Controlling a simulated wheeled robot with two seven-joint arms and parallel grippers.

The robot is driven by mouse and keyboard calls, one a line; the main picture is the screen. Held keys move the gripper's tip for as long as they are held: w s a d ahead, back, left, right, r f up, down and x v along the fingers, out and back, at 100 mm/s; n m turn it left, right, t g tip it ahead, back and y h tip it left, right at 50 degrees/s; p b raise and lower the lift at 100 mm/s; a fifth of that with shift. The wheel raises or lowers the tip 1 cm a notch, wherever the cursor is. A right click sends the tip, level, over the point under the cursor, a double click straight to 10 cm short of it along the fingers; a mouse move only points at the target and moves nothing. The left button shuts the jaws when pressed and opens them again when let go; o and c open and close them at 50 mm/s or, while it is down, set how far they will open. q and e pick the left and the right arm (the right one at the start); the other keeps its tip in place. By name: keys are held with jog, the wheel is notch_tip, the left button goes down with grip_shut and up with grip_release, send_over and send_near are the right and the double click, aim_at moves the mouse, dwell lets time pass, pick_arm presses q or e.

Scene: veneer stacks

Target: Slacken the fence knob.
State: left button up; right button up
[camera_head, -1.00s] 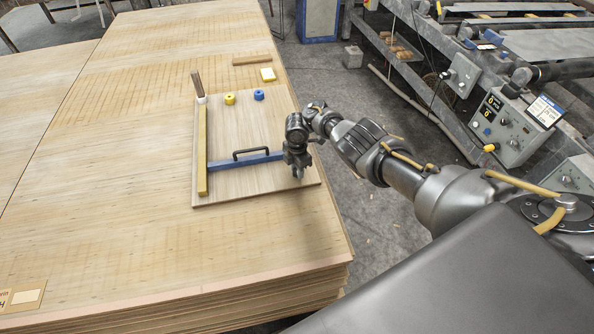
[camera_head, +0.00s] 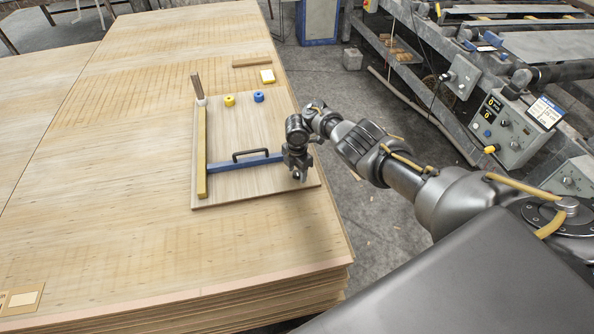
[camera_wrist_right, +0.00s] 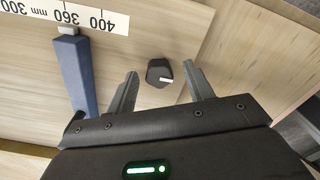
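The fence is a blue bar (camera_head: 232,166) with a black handle (camera_head: 250,153), lying across a pale wooden board (camera_head: 245,117). In the right wrist view the blue bar (camera_wrist_right: 75,75) is at the left, near a white millimetre scale (camera_wrist_right: 85,17). A dark knob (camera_wrist_right: 158,72) with a white mark shows between the finger tips there; I take it for the fence knob. My right gripper (camera_wrist_right: 160,69) is open, with one finger on each side of the knob and gaps visible. In the head view my right gripper (camera_head: 300,174) hides the knob at the bar's right end. My left gripper is not in view.
A yellow strip (camera_head: 202,150) edges the board at left. The veneer stack (camera_head: 110,190) has free room at left. Machinery with a control box (camera_head: 508,130) stands at right.

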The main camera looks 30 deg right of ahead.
aim_at(297, 173)
jog(key=shift+r, duration=0.1)
notch_tip(297, 173, up, 11)
jog(key=p, duration=0.4)
jog(key=shift+f, duration=0.2)
dwell(0.4)
